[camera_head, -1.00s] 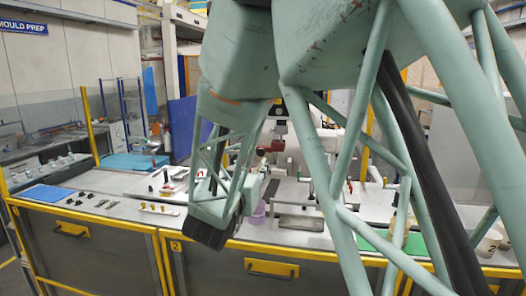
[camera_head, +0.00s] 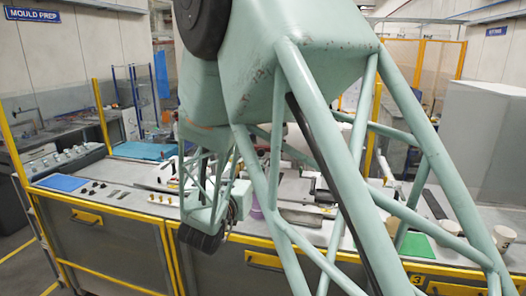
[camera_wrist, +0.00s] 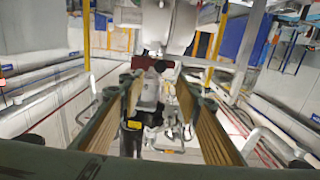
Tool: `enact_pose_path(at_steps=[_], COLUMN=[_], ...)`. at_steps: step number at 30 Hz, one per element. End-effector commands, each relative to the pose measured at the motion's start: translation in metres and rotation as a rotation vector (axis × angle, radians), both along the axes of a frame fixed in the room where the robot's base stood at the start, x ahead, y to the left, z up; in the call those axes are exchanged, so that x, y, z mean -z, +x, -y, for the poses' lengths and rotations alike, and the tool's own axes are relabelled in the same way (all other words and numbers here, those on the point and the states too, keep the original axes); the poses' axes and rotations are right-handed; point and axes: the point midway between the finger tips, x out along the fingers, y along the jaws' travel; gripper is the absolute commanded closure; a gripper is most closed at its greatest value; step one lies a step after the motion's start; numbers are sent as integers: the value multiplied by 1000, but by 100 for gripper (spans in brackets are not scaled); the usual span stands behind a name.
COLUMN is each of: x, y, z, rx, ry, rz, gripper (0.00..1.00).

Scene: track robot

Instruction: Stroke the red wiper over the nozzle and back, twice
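My gripper (camera_wrist: 157,84) shows in the wrist view with its two tan-padded fingers well apart. A dark red piece (camera_wrist: 160,65), perhaps the red wiper, is seen beyond the fingertips in front of a pale machine. A grey upright cylinder (camera_wrist: 148,88) is seen between the fingers; I cannot tell whether it is the nozzle. A black part with a yellow label (camera_wrist: 134,125) shows lower between the fingers, and its distance is unclear. In the head view my green arm covers the middle of the bench, and wiper, nozzle and fingertips cannot be made out there.
A long bench (camera_head: 125,200) with a yellow-edged front runs across the head view. A blue mat (camera_head: 63,182) lies at its left and a green mat (camera_head: 416,246) at its right. Pale cups (camera_head: 505,238) stand at the right end. A yellow post (camera_head: 103,115) rises at the left.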

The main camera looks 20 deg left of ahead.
Motion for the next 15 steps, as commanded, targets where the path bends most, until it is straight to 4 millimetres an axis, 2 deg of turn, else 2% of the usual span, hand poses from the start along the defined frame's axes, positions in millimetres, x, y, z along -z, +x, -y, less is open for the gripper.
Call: enact_pose_path(at_steps=[9, 15], x=[0, -1], y=[1, 10], z=[0, -1], rx=[0, 0], ry=[0, 0], rz=[0, 0], gripper=[69, 69])
